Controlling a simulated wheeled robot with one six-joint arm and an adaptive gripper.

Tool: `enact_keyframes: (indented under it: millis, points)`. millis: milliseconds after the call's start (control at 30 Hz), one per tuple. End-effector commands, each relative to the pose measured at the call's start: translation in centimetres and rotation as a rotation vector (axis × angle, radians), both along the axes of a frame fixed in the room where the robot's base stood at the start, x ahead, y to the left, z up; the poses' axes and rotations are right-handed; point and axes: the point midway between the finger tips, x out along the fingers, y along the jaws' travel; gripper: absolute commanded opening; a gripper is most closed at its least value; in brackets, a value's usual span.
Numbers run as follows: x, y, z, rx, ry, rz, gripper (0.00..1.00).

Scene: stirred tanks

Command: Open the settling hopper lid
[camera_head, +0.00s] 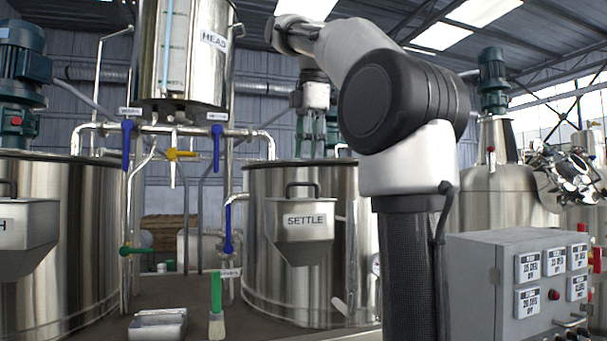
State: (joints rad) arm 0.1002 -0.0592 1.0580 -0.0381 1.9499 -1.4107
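The settling hopper (302,230) is a steel wedge-shaped box labelled SETTLE on the front of the middle tank. Its lid has a dark arched handle (302,186) on top and looks closed, lying flat on the hopper. My gripper (313,135) hangs pointing down from my arm, above the handle in the picture and apart from it. Its fingers blend with the blue-green machinery behind, so I cannot tell how far apart they are. I see nothing held in it.
A similar hopper (28,235) is on the left tank. The head tank (185,55) and pipes with blue, yellow and green valve handles stand between them. A green-handled brush (217,310) and a metal container (158,325) are in front. A grey control box (525,285) is at right.

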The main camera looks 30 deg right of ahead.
Motion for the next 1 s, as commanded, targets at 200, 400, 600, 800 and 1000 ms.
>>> enact_keyframes:
  millis: [200,400,600,800,1000]
  points:
    - [0.6,-0.2,-3.6,0.001,0.003,-0.001,0.3]
    - [1.0,-0.3,-5.5,0.0,0.0,-0.002,0.3]
    - [1.1,-0.3,-5.7,0.0,0.0,-0.002,0.3]
    - [1.1,-0.3,-5.7,0.001,-0.001,-0.002,0.1]
    - [1.1,-0.3,-5.7,0.001,-0.001,-0.002,0.0]
